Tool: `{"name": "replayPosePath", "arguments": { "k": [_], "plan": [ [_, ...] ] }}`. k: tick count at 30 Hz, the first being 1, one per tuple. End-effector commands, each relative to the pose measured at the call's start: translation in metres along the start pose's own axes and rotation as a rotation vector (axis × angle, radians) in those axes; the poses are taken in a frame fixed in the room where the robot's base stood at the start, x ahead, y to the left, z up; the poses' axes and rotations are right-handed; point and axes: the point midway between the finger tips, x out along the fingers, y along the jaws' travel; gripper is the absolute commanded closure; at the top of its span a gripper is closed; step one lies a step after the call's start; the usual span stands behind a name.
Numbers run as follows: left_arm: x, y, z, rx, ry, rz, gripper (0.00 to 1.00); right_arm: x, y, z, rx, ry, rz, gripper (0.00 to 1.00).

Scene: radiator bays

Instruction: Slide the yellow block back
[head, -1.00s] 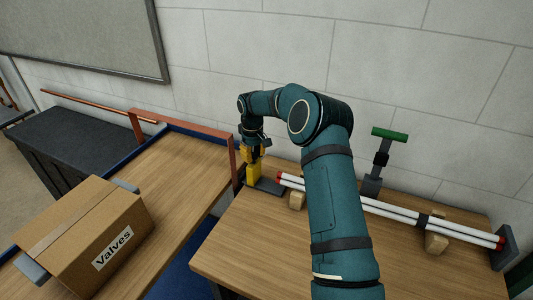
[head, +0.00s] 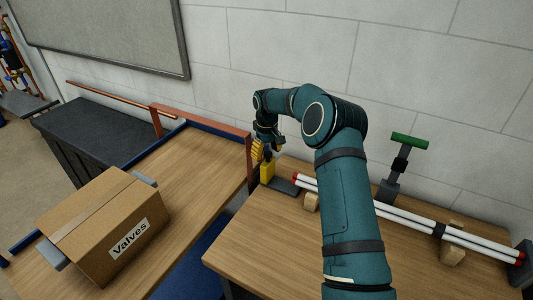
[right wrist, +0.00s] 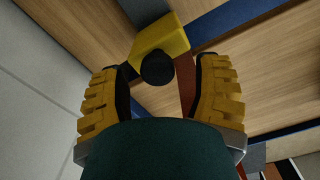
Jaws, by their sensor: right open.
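The yellow block (head: 267,172) stands near the far left corner of the right wooden table, at the end of a dark flat bar (head: 285,187). My right gripper (head: 268,149) is just above it, its yellow fingers pointing down. In the right wrist view the block (right wrist: 168,36) lies beyond the fingertips, with a black round knob (right wrist: 157,68) on its near side. The open fingers (right wrist: 158,85) stand wide apart with nothing gripped between them. My left gripper is not in view.
A copper-coloured frame (head: 203,121) rises close left of the block. White red-tipped tubes (head: 400,219) on wooden supports run along the table to the right, with a green-handled tool (head: 409,141) behind. A "Valves" carton (head: 103,225) stands on the left table. A wall closes the back.

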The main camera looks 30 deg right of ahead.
Motion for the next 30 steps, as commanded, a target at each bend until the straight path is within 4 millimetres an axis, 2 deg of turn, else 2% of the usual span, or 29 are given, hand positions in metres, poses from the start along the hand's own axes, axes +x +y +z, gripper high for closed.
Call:
{"name": "replayPosePath", "arguments": {
  "k": [9, 15, 21, 30],
  "plan": [
    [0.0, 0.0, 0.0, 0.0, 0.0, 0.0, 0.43, -0.061, 0.0, -0.001, 0.0, 0.006, 0.002, 0.36],
    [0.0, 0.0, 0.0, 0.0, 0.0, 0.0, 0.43, -0.095, -0.001, -0.001, -0.002, 0.004, 0.001, 0.36],
    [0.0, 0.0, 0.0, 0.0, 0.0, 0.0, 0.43, -0.112, -0.001, -0.001, -0.002, 0.004, 0.001, 0.36],
    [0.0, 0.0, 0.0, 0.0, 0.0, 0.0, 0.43, -0.114, -0.001, -0.001, -0.002, 0.002, 0.0, 0.36]
  ]
}}
